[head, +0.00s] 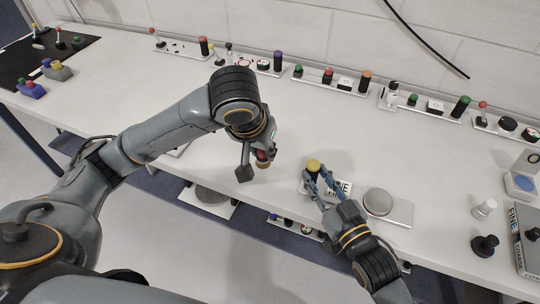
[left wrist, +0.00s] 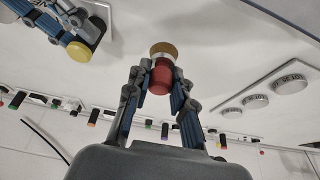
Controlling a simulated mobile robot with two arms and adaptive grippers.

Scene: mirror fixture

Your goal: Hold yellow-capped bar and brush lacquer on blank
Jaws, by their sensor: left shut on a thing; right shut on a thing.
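My left gripper (head: 262,152) is shut on a red-handled tool with a round tan end, above the middle of the table. The left wrist view shows the red handle (left wrist: 160,77) between the fingers and the tan end (left wrist: 163,48) beyond it. My right gripper (head: 316,177) is shut on the yellow-capped bar (head: 314,165), to the right of the left gripper. The yellow cap (left wrist: 78,50) also shows in the left wrist view. The bar's lower part is hidden by the fingers. A grey round disc (head: 378,201), possibly the blank, lies on a white plate to the right.
A white plate lettered "NE" (head: 341,187) lies beside the right gripper. White stands with coloured knobs (head: 330,79) line the wall. A white knob (head: 484,208), a black knob (head: 485,245) and a lettered box (head: 527,240) stand at right. The table (head: 200,80) behind my left arm is mostly clear.

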